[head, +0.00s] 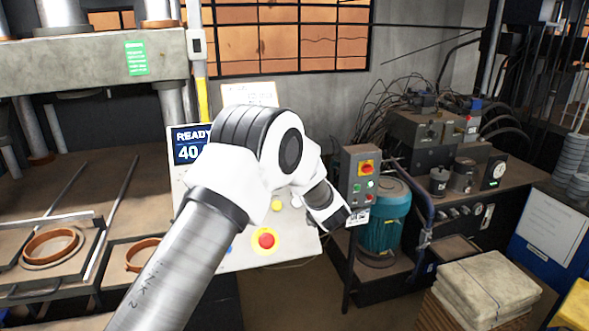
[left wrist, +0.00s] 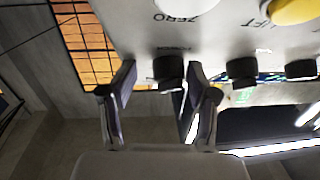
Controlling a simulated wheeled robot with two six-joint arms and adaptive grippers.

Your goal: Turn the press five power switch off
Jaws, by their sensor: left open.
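The grey-white control console (head: 240,258) stands in the middle of the head view, with a screen (head: 188,145) reading READY and 40. In the left wrist view, a row of black knobs lines the console panel's edge, near upside-down labels ZERO and LIFT. My left gripper (left wrist: 161,76) is open, its fingers on either side of one black knob (left wrist: 170,70); I cannot tell whether they touch it. In the head view my left arm hides the knobs.
A grey switch box (head: 349,168) with a red-and-yellow rotary switch (head: 366,168) stands on a post close right of my wrist. A teal motor (head: 384,225) is behind it. The console's red stop button (head: 266,240) is below my arm. Stacked sacks (head: 485,290) lie at the lower right.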

